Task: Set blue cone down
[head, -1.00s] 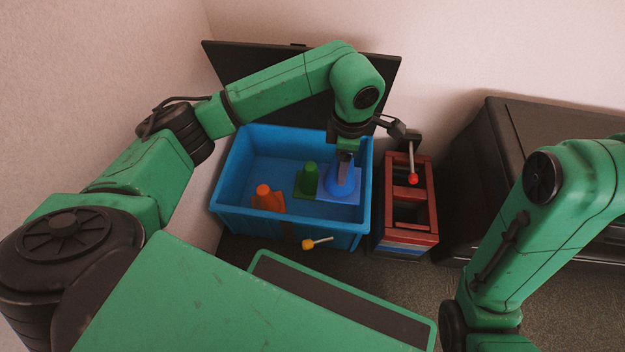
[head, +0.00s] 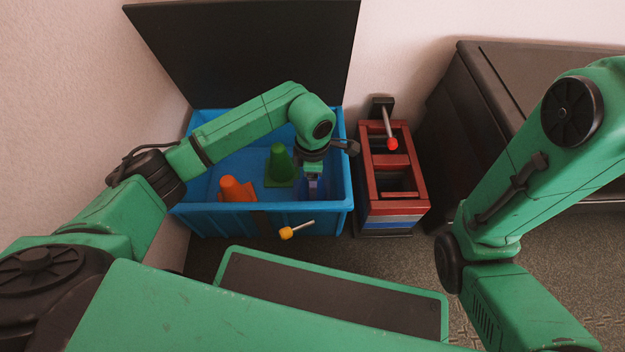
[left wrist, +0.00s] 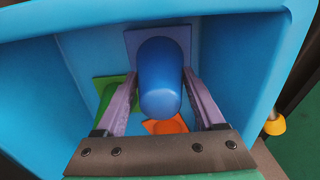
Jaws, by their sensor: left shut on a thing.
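The blue cone (left wrist: 161,80) has a rounded top and a square base (left wrist: 133,38). My left gripper (left wrist: 162,75) is shut on it, with one finger on each side. In the head view my left gripper (head: 312,190) is down inside the right part of the blue crate (head: 250,222), and the cone is mostly hidden by it and the front wall. I cannot tell whether its base touches the floor. A green cone (head: 280,165) stands upright left of the gripper, and an orange cone (head: 233,189) is further left. My right gripper is out of view.
A dark upright panel (head: 250,45) stands behind the crate. A yellow knob on a rod (head: 287,233) sticks out at the crate's front. To the right is a red frame (head: 374,190) with a red-tipped lever (head: 391,142), then a dark cabinet (head: 450,120).

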